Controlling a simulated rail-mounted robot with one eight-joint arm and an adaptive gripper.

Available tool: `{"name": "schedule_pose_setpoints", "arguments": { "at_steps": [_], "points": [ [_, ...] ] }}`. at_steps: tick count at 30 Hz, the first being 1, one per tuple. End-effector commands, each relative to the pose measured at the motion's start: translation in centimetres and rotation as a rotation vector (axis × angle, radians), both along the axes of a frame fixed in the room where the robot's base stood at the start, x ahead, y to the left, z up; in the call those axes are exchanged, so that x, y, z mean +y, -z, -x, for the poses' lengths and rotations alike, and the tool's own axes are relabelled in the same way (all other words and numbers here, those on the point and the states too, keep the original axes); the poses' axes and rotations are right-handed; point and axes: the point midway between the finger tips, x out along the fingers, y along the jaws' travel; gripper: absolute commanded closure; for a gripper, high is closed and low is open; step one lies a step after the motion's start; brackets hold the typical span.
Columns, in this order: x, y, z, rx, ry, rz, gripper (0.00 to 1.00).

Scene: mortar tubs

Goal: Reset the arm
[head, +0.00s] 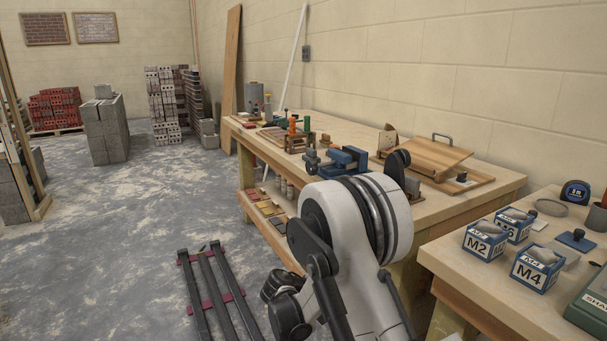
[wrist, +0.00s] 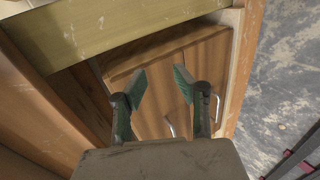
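My gripper (wrist: 159,82) shows in the wrist view with its two green-padded fingers apart and nothing between them. It is in front of a wooden front with metal handles (wrist: 217,108), under a bench edge (wrist: 110,32); whether it touches anything cannot be told. In the head view my arm rises at the bottom middle, beside the long workbench, and bends down; the gripper itself is not clearly visible there.
The long workbench (head: 466,209) carries a blue vise (head: 345,160) and a wooden board with a handle (head: 428,156). Blue tubs marked M2 (head: 484,240) and M4 (head: 537,268) stand on the right bench. Grey floor (head: 120,215) lies open at left; dark rails (head: 219,290) run along it.

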Motion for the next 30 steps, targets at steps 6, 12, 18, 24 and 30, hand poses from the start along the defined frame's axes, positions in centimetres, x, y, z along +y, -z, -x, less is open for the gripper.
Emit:
{"name": "schedule_pose_setpoints", "arguments": {
  "at_steps": [6, 12, 18, 24, 30],
  "points": [
    [-2.2, -5.6, 1.2, 0.015, 0.000, -0.109, 0.72],
    [-3.9, -10.0, 3.2, 0.023, 0.001, -0.211, 0.72],
    [-5.5, -14.0, 6.0, 0.022, 0.003, -0.315, 0.72],
    [-7.0, -17.4, 9.5, 0.014, 0.007, -0.418, 0.72],
    [-8.1, -20.1, 13.2, -0.001, 0.015, -0.519, 0.72]
  ]
}}
